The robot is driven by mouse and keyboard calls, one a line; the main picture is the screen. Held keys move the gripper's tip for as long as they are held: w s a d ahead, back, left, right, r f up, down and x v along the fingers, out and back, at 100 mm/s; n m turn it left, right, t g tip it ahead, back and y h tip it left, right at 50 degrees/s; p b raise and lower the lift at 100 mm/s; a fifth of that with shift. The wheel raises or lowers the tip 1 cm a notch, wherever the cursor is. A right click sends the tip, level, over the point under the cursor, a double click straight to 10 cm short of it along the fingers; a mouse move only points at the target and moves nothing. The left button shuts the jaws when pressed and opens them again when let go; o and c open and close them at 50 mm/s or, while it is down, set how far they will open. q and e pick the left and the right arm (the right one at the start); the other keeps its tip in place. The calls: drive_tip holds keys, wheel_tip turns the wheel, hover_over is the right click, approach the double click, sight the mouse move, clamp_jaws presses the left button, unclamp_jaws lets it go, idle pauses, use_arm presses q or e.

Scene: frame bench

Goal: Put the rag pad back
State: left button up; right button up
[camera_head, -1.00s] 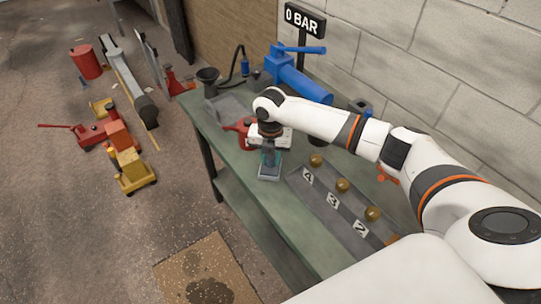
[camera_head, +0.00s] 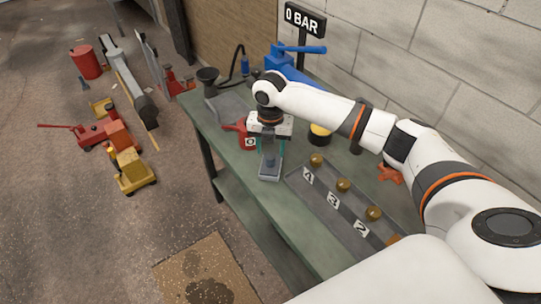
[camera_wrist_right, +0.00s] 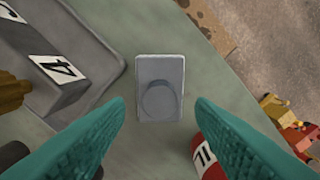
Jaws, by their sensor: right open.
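A small grey rectangular piece with a round shape on it (camera_wrist_right: 161,75) lies on the green bench; I cannot tell for sure that it is the rag pad. It also shows in the head view (camera_head: 269,174), below my right gripper (camera_head: 268,150). In the right wrist view, the teal fingers of my right gripper (camera_wrist_right: 160,106) are wide apart, with nothing between their tips. The grey piece is just beyond the tips, apart from them. My left gripper is not in view.
A grey rack (camera_head: 317,196) with number labels and brass-coloured knobs stands beside the grey piece. A red container (camera_head: 247,141) is close behind the gripper. A blue vice-like tool (camera_head: 287,70) and a black funnel (camera_head: 208,77) are farther back. The bench's front edge is near.

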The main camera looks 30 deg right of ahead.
sight(270, 156)
wheel_tip(270, 156, up, 8)
drive_tip(key=shift+b, duration=0.3)
idle(0.4)
